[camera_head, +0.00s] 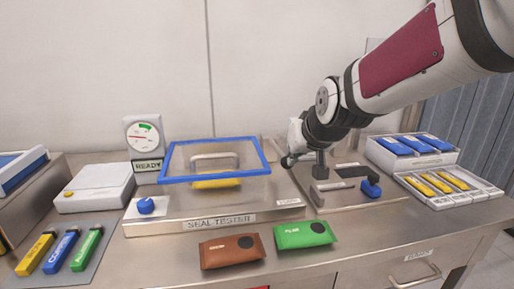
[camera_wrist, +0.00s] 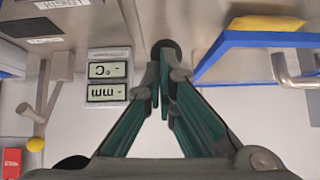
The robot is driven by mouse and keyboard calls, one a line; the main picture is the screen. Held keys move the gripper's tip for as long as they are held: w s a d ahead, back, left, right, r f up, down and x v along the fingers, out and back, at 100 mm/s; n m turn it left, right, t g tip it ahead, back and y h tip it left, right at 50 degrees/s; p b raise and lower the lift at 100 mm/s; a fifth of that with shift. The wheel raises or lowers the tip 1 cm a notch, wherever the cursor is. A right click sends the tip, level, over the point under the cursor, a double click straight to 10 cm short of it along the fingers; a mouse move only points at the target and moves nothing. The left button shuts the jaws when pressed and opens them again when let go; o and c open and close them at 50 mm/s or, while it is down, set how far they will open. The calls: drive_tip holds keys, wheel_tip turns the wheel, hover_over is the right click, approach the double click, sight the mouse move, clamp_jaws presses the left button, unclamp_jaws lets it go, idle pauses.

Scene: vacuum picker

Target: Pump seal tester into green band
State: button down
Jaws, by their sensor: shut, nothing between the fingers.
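The seal tester (camera_head: 168,222) is a metal base with a labelled front. Its clear lid with a blue frame (camera_head: 214,145) stands above a yellow pouch (camera_head: 215,183); the pouch also shows in the wrist view (camera_wrist: 266,23). A round gauge (camera_head: 142,134) with a green band stands behind; its red needle points left, apart from the green.
A blue knob (camera_head: 146,205) is at the tester's left and another blue knob (camera_head: 371,188) on the right plate. Brown (camera_head: 232,250) and green (camera_head: 304,234) pouches lie in front. Trays of blue (camera_head: 412,145) and yellow packs stand right. A READY sign (camera_head: 148,165) sits below the gauge.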

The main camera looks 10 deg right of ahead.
drive_tip(key=p+v, duration=0.2)
drive_tip(key=v, duration=0.9)
drive_tip(key=shift+s+f, duration=0.3)
drive_tip(key=s+r+g+p, duration=0.1)
drive_tip(key=s+p, duration=0.4)
drive_tip(key=s, duration=0.8)
drive_tip(key=s+r+g+p, duration=0.2)
drive_tip(key=s+g+p, duration=0.2)
drive_tip(key=s, duration=1)
drive_tip(key=shift+p, duration=0.85)
drive_tip(key=shift+r, duration=0.15)
